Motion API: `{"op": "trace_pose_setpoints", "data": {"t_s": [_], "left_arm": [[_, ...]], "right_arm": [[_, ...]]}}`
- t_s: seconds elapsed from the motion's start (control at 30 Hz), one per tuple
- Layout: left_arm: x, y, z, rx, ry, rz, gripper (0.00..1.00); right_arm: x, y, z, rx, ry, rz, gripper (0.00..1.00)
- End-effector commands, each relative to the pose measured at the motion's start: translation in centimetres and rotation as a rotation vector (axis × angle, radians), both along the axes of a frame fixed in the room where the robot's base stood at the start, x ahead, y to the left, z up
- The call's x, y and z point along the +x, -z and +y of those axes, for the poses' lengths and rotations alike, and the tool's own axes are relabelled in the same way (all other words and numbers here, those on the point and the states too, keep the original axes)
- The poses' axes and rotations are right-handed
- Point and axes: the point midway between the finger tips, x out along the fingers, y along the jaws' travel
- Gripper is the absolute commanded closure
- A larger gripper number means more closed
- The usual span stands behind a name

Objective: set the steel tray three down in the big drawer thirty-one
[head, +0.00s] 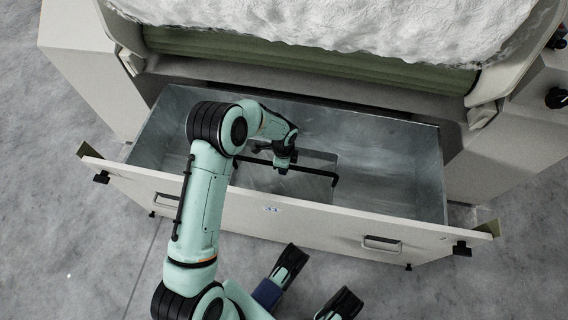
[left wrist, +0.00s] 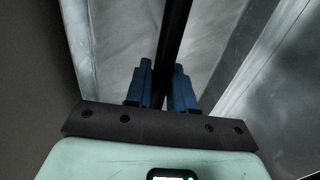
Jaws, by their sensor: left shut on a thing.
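The big drawer (head: 200,187) stands pulled out, with a small blue label on its pale front that seems to read 31. The steel tray (head: 265,179) is inside the drawer's outline, near the middle. It is grey with a black bar handle (head: 318,172). My left gripper (head: 284,165) reaches over the drawer front and is shut on the handle. In the left wrist view the black bar (left wrist: 175,45) runs between the blue fingertips (left wrist: 165,88). My arm hides part of the tray. I cannot tell whether it touches the drawer floor.
A machine with a green roller (head: 310,48) and white fibre (head: 350,20) overhangs the drawer's back edge. The drawer floor right of the tray (head: 390,190) is bare. The drawer front has pull handles (head: 382,243) and black corner fittings. Grey floor surrounds it.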

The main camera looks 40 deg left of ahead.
Motion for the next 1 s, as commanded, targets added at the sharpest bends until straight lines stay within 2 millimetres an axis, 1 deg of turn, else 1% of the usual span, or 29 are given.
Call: {"op": "trace_pose_setpoints", "data": {"t_s": [0.13, 0.4, 0.43, 0.5, 0.77, 0.83, 0.93, 1.0], "left_arm": [[0.1, 0.2, 0.0, 0.0, 0.0, -0.002, 1.0], [0.1, 0.2, 0.0, 0.0, 0.0, -0.002, 1.0], [0.1, 0.2, 0.0, 0.001, 0.0, -0.003, 0.67], [0.1, 0.2, 0.0, 0.0, 0.0, -0.002, 0.47], [-0.1, 0.3, 0.0, 0.0, 0.0, 0.001, 0.47], [0.0, 0.1, 0.0, 0.0, 0.0, 0.001, 0.47], [0.0, -0.9, 0.0, 0.0, -0.001, -0.002, 0.47], [0.0, -2.2, 0.0, 0.0, -0.001, -0.004, 0.47]], "right_arm": [[-0.4, 0.1, 0.0, 0.001, 0.002, 0.013, 0.77], [-0.4, 0.1, -0.1, 0.001, 0.002, 0.013, 0.77], [-0.4, 0.1, -0.1, 0.001, 0.002, 0.013, 0.77], [-0.4, 0.1, -0.1, 0.001, 0.002, 0.013, 0.77], [-0.4, 0.1, 0.0, 0.001, 0.001, 0.012, 0.77], [-0.3, 0.1, 0.0, 0.0, 0.0, 0.009, 0.77], [0.2, -0.2, 0.0, -0.001, -0.001, -0.008, 0.77], [0.8, -0.6, 0.1, -0.002, -0.003, -0.028, 0.77]]}}
